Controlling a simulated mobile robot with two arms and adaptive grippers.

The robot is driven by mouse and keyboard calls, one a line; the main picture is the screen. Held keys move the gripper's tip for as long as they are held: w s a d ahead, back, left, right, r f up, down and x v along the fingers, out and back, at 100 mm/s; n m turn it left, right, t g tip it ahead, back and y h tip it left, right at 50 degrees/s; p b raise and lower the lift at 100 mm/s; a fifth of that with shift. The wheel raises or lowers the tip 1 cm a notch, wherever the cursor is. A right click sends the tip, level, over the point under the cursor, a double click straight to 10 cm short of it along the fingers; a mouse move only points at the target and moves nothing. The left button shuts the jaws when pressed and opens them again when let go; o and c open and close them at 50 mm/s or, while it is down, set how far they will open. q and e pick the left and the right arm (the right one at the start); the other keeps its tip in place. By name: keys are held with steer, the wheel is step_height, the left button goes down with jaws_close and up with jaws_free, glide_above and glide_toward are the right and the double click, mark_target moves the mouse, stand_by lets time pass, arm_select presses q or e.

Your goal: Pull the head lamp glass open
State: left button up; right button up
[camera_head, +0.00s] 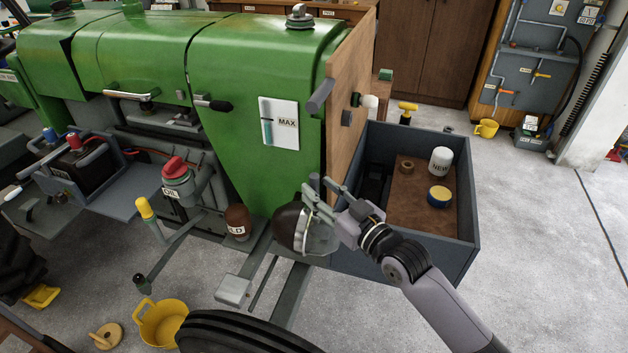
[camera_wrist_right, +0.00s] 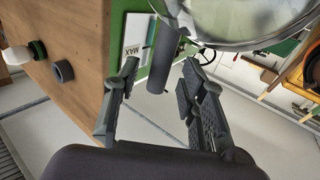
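The head lamp (camera_head: 286,226) has a dark rounded housing and sits low at the tractor's front. Its pale glass (camera_head: 304,232) faces right and seems to lie against the housing, partly behind my right gripper. The glass (camera_wrist_right: 240,14) shows large and round at the top of the right wrist view. My right gripper (camera_head: 322,190) is beside and slightly above the lamp. My left gripper is not in view.
A dark box (camera_head: 465,215) with a can (camera_head: 440,160) stands to the right. A yellow bucket (camera_head: 163,322) is on the floor lower left. The right floor is clear.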

steer(key=shift+x, duration=1.45)
steer(key=shift+c, duration=0.2)
jaws_close()
